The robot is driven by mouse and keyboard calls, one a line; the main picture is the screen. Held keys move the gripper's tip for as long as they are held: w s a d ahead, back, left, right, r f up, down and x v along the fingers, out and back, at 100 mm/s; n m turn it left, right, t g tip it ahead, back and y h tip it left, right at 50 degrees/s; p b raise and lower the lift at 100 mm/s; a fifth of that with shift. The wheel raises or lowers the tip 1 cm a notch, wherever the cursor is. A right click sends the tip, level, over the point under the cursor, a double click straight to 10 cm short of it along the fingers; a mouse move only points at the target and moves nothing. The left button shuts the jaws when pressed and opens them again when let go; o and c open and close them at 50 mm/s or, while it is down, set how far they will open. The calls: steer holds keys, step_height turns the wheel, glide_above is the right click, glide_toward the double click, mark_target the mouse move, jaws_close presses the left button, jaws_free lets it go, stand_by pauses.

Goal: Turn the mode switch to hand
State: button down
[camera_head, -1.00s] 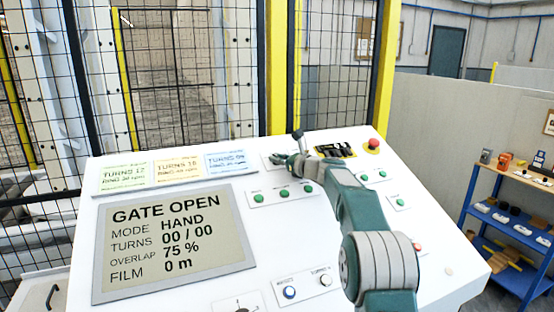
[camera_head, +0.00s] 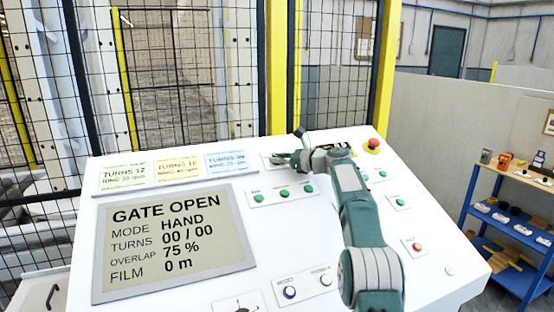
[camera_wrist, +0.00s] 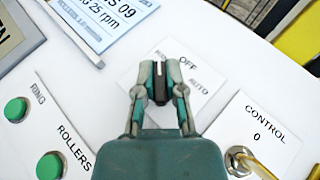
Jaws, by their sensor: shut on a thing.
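The mode switch (camera_wrist: 159,86) shows in the wrist view as a dark knob on a white plate (camera_wrist: 190,104) marked OFF and AUTO; the word at its left is partly hidden. My gripper (camera_wrist: 160,72) is shut on the knob, one finger on each side. In the head view my gripper (camera_head: 286,158) is at the top middle of the white console (camera_head: 232,200), and the knob is hidden there. The large display (camera_head: 178,240) reads GATE OPEN, MODE HAND, TURNS 00 / 00.
Green RING and ROLLERS buttons (camera_wrist: 50,166) lie left of my gripper. A CONTROL key switch (camera_wrist: 238,158) marked 0 is close on its right. A red mushroom button (camera_head: 373,145) is at the console's far right. A mesh fence (camera_head: 180,75) stands behind.

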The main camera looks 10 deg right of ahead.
steer(key=shift+f, duration=0.5)
steer(key=c, duration=0.7)
jaws_free()
steer(key=shift+w+r, duration=0.1)
steer(key=shift+r, duration=0.05)
steer(key=shift+d+r, duration=0.15)
steer(key=shift+d, duration=0.1)
steer(key=v, duration=1.1)
steer(key=shift+s+d, duration=0.15)
steer(key=shift+s, duration=0.05)
